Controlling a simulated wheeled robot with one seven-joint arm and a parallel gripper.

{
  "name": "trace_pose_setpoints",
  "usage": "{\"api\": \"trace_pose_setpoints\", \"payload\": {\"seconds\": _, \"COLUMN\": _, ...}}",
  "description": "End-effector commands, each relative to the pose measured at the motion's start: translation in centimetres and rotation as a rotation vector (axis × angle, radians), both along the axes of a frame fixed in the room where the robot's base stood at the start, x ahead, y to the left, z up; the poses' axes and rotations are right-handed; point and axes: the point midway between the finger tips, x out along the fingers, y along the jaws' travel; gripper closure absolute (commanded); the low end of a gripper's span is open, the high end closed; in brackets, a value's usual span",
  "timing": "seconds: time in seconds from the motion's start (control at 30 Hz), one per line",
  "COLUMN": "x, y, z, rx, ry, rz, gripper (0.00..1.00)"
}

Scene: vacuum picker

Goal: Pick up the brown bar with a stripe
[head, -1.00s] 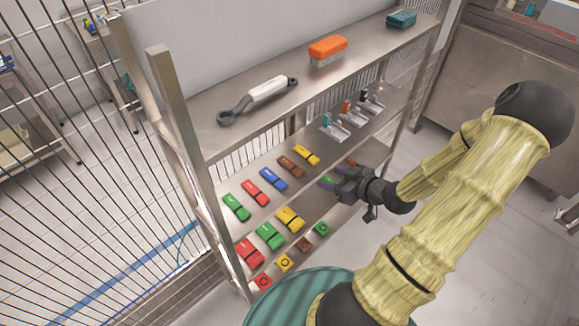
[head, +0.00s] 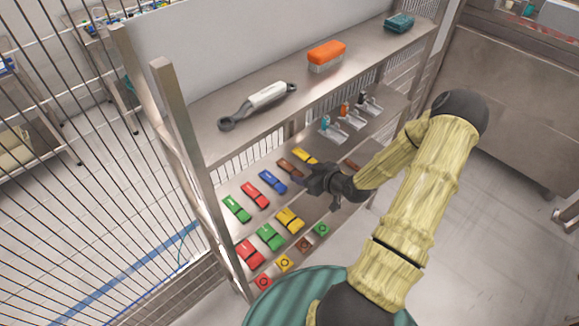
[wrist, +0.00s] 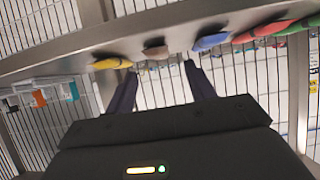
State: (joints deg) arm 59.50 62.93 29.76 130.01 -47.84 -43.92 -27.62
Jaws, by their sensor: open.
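The brown bar (head: 289,168) lies on the sloping middle shelf, between the blue bar and the yellow bar. Its stripe is too small to make out clearly. My gripper (head: 308,178) is open and empty, in front of this bar and close to it, partly covering the view of its near end. In the wrist view, the brown bar (wrist: 155,51) shows end-on at the shelf edge, ahead of the gap between the open fingers (wrist: 160,84). It is apart from both fingers.
A blue bar (head: 272,181) and a yellow bar (head: 306,156) flank it closely. Red and green bars lie farther left. A lower row holds more coloured bars and small square blocks. The upper shelf (head: 215,145) carries a wrench-like tool (head: 267,96) and an orange brush (head: 327,56).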

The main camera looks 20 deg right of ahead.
Motion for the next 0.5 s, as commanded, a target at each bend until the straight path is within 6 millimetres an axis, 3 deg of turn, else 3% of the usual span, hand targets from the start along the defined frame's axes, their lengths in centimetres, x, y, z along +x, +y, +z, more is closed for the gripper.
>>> {"api": "trace_pose_setpoints", "payload": {"seconds": 0.5, "x": 1.13, "y": 0.47, "z": -0.36, "rx": 0.002, "ry": 0.000, "rz": 0.001, "gripper": 0.45}}
